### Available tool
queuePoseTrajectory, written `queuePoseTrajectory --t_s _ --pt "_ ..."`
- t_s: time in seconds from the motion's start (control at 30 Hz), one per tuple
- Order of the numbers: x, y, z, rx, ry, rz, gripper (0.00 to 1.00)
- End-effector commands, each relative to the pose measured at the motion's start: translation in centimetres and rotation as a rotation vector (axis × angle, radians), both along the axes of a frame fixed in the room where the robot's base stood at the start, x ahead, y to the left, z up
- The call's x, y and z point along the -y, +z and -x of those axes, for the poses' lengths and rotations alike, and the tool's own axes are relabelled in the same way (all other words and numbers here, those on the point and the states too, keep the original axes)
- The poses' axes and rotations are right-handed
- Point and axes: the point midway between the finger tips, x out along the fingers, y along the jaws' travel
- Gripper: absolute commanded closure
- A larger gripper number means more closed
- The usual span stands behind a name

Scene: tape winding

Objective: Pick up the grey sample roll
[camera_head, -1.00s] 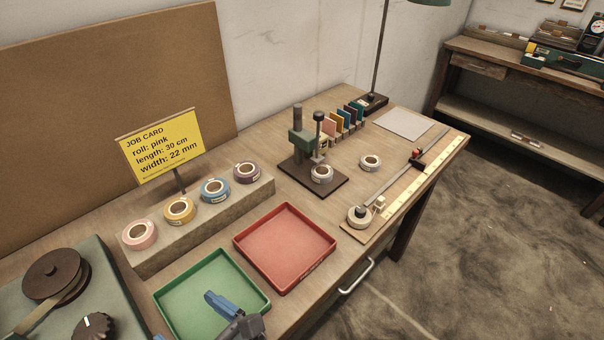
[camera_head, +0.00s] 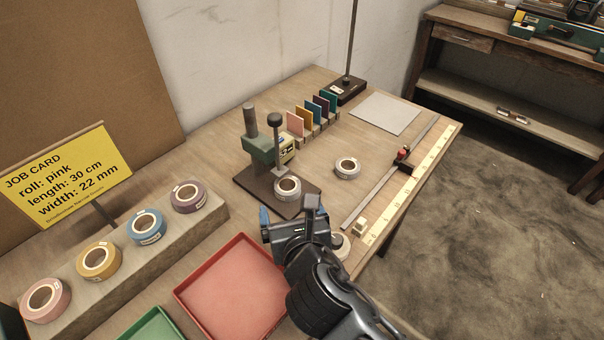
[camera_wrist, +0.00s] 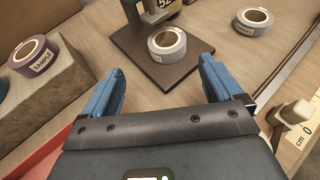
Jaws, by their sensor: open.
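A grey roll (camera_head: 347,167) lies flat on the bare table right of the press; it also shows at the top of the wrist view (camera_wrist: 254,20). A second greyish roll (camera_head: 288,188) lies on the dark base of the press and shows at the top middle of the wrist view (camera_wrist: 167,45). Both carry small labels; I cannot read them surely. My gripper (camera_head: 293,212) is open and empty, in front of the press. In the wrist view its blue fingers (camera_wrist: 160,78) point toward the roll on the press base, apart from it. My arm partly hides a third pale roll (camera_head: 340,246).
The green press (camera_head: 263,150) stands behind the gripper. A ruler strip (camera_head: 412,190) with a rail runs along the right table edge. A red tray (camera_head: 232,290) is at front left, and a stone block (camera_head: 130,250) holds coloured rolls. Colour cards stand behind.

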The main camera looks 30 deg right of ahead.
Motion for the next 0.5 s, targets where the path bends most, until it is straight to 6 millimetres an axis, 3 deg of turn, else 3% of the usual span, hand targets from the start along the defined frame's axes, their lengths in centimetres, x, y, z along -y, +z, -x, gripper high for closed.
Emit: queuePoseTrajectory --t_s 0.37,0.5 --pt "1.6 -1.0 -2.7 -0.006 -0.028 0.002 0.07" --pt "2.1 -1.5 -4.6 -0.006 -0.028 0.002 0.07"
